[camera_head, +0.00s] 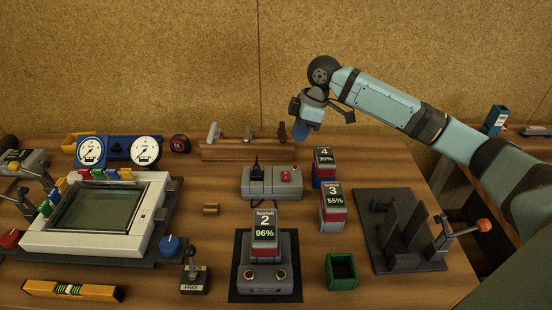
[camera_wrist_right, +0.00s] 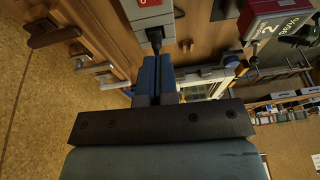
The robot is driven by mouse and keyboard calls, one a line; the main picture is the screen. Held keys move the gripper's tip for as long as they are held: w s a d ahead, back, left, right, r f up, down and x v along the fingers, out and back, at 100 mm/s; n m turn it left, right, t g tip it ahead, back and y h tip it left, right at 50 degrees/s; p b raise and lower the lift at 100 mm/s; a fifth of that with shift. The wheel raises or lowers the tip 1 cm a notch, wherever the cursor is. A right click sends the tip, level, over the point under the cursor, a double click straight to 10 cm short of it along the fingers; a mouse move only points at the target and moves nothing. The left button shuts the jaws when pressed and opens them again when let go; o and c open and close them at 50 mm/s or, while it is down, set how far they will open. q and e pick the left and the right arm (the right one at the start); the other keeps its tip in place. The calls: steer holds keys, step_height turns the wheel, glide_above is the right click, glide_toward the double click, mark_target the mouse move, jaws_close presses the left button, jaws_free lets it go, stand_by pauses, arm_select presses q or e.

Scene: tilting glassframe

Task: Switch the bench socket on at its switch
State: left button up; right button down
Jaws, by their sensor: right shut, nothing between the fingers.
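The bench socket (camera_head: 262,190) is a grey box at the middle of the bench, behind battery 2. A black plug (camera_head: 256,170) stands in its left part, with a short lead. Its red switch (camera_head: 286,176) is on the right part; I cannot tell its position. My right gripper (camera_head: 301,131) is shut and empty, its blue fingers pointing down, above and behind the socket's right side and apart from it. In the right wrist view the blue fingers (camera_wrist_right: 155,78) lie below the plug (camera_wrist_right: 155,38) and the red switch (camera_wrist_right: 146,3). My left gripper is not in view.
Battery 4 (camera_head: 324,156) and battery 3 (camera_head: 333,207) stand right of the socket. Battery 2 (camera_head: 265,228) sits in a grey charger in front. A wooden rack (camera_head: 235,153) with handled tools is behind. A small wooden piece (camera_head: 211,209) lies left.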

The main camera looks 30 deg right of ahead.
glide_toward(285, 179)
steer(key=x, duration=0.5)
steer(key=shift+w+a+f, duration=0.2)
steer(key=shift+a+f, duration=0.05)
steer(key=shift+f, duration=0.05)
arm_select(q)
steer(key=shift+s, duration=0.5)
arm_select(e)
steer(key=shift+f, duration=0.55)
steer(key=shift+s+a+p, duration=0.1)
steer(key=shift+s+p, duration=0.05)
steer(key=shift+p, duration=0.8)
steer(key=shift+f, duration=0.3)
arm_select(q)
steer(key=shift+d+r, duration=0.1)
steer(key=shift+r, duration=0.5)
